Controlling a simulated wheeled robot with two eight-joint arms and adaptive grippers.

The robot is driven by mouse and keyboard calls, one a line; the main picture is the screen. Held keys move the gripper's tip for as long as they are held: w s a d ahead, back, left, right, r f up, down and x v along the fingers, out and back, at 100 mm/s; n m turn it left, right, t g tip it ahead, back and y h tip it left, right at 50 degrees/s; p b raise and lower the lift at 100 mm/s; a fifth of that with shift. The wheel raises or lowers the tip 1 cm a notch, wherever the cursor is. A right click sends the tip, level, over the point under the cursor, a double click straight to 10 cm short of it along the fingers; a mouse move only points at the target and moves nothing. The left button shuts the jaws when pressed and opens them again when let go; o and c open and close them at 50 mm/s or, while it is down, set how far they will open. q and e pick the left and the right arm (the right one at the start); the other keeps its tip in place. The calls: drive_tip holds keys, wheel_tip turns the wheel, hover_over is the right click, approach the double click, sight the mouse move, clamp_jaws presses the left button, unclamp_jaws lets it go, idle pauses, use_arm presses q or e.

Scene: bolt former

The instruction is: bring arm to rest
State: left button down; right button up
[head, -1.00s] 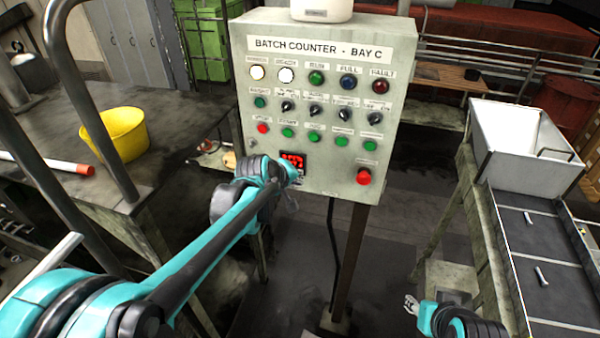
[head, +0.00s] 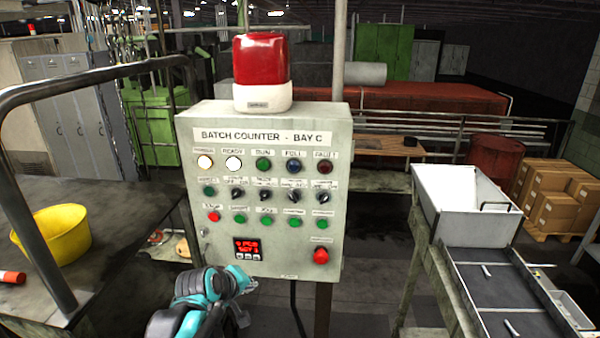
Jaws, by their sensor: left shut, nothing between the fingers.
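My left arm comes in at the bottom of the head view, and only its teal and black end part shows. My left gripper (head: 241,316) is low in front of the panel, partly hidden by my own arm. It is shut with nothing in it and appears apart from the panel. The grey control panel (head: 190,250), labelled "BATCH COUNTER - BAY C", stands upright on a post behind it. Its red display (head: 247,249) is lit and no longer covered. My right gripper is out of view.
A dark table (head: 120,215) with a yellow bucket (head: 52,235) and a metal rail (head: 30,215) is on the left. A white bin (head: 460,205) and a conveyor (head: 490,284) with small bolts are on the right. A red beacon (head: 261,60) tops the panel.

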use_arm(q)
drive_tip(key=s+f+m+g+y+b, duration=0.1)
drive_tip(key=s+f+m+b, duration=0.8)
drive_tip(key=s+f+b, duration=1)
wheel_tip(320, 180, down, 5)
drive_tip(key=s+y, duration=0.1)
drive_tip(key=s, duration=0.1)
drive_tip(key=shift+s+a+g, duration=0.35)
drive_tip(key=shift+s+g, duration=0.05)
